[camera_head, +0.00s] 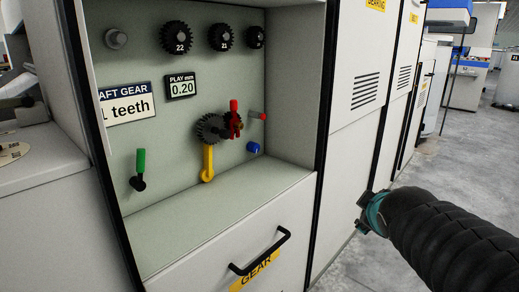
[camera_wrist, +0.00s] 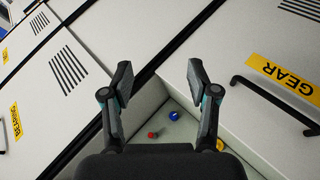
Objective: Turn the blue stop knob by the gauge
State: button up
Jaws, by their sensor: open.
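The blue stop knob (camera_head: 254,148) sits low on the back wall of an open recess in the machine, right of the dark gears (camera_head: 213,128). It also shows in the wrist view (camera_wrist: 174,116), small and low between my fingers. The gauge (camera_head: 182,85) reads "PLAY mm 0.20" and is up and left of the knob. My gripper (camera_head: 366,212) is outside the recess, to the right of it in the head view. In the wrist view its two fingers (camera_wrist: 160,75) are wide apart with nothing between them, clear of the knob.
Below is a drawer with a black handle (camera_head: 261,252). Free floor (camera_head: 440,172) lies right.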

jog(key=w+a+r+n+t+y, duration=0.2)
jog(key=w+a+r+n, duration=0.1)
jog(key=w+n, duration=0.55)
jog(key=w+a+r+n+t+y, duration=0.2)
jog(key=w+n+t+y, duration=0.1)
jog(key=w+n, duration=0.5)
jog(key=n+g+y, duration=0.4)
jog(key=n+y, duration=0.6)
jog(key=n, duration=0.8)
send_near(257, 149)
jog(key=d, duration=0.1)
jog(key=s+d, duration=0.1)
jog(key=d, duration=0.2)
jog(key=shift+s+d+r+b, duration=0.15)
jog(key=shift+s+r+b, duration=0.15)
jog(key=shift+b, duration=0.1)
jog(key=shift+a+f+n+g+y, duration=0.3)
jog(key=shift+a+n+g+y, duration=0.2)
jog(key=shift+n, duration=0.25)
jog(key=p+x, duration=0.1)
jog(key=x, duration=1.2)
jog(key=shift+w+a, duration=0.15)
jog(key=shift+w, duration=0.05)
